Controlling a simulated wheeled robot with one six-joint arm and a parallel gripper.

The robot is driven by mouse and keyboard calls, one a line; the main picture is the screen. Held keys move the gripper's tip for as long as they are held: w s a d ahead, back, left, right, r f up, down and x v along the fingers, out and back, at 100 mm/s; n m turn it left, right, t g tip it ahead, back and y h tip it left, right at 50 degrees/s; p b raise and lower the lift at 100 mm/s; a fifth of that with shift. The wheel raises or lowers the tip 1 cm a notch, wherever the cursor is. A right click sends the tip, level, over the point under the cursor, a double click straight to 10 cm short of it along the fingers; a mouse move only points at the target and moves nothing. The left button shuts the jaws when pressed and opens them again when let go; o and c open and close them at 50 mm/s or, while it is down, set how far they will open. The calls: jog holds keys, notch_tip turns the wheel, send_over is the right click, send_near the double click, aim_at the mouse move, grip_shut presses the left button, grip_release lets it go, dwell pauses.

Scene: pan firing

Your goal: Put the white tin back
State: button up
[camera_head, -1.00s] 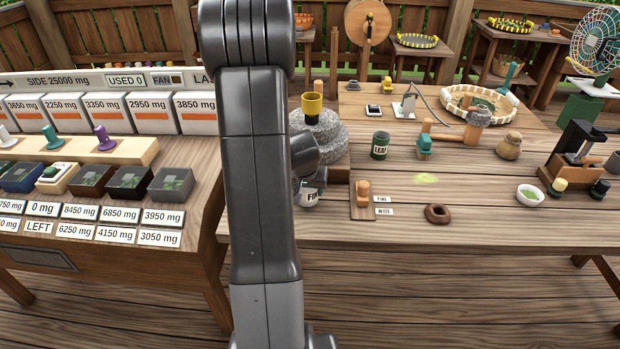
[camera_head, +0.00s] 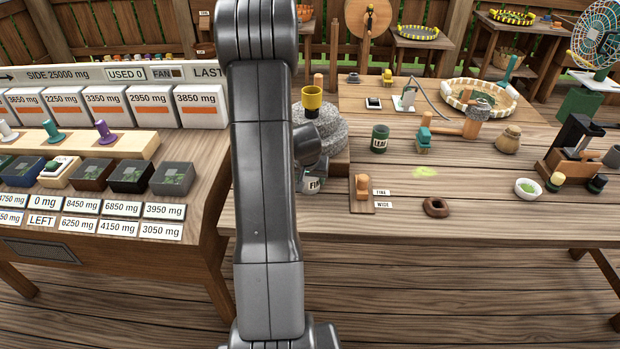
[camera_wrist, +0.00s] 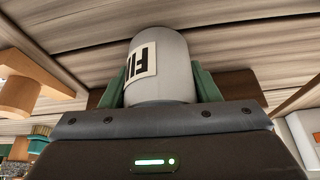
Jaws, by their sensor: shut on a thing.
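The white tin (camera_wrist: 175,75), with a label that begins "FI", is between the two green fingers of my gripper (camera_wrist: 160,85) in the wrist view. My gripper is shut on it. In the head view the tin (camera_head: 311,185) shows just right of my arm, in front of the grey stone mill (camera_head: 327,135) and its wooden base. My arm hides most of the gripper in the head view. The tin looks tilted there, and I cannot tell whether its base touches the table.
Right of the tin is a small wooden stand (camera_head: 362,188) with labels FINE and WIDE. A green LEAF tin (camera_head: 380,139), a brown ring (camera_head: 436,207) and a white bowl (camera_head: 528,188) stand farther right. The table's front edge is clear. A bench with dark boxes (camera_head: 130,175) is at left.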

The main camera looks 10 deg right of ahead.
jog(key=o, duration=1.1)
jog(key=shift+s+f, duration=0.15)
jog(key=shift+f, duration=0.1)
jog(key=shift+r, duration=0.1)
jog(key=shift+r+p, duration=0.4)
jog(key=shift+p, duration=0.05)
jog(key=v, duration=1.1)
jog(key=shift+s+r, duration=0.15)
jog(key=shift+r, duration=0.2)
jog(key=shift+f, duration=0.1)
jog(key=x, duration=1.2)
jog(key=shift+a+f+b, duration=0.1)
jog(key=shift+f+b, duration=0.15)
jog(key=shift+b, duration=0.15)
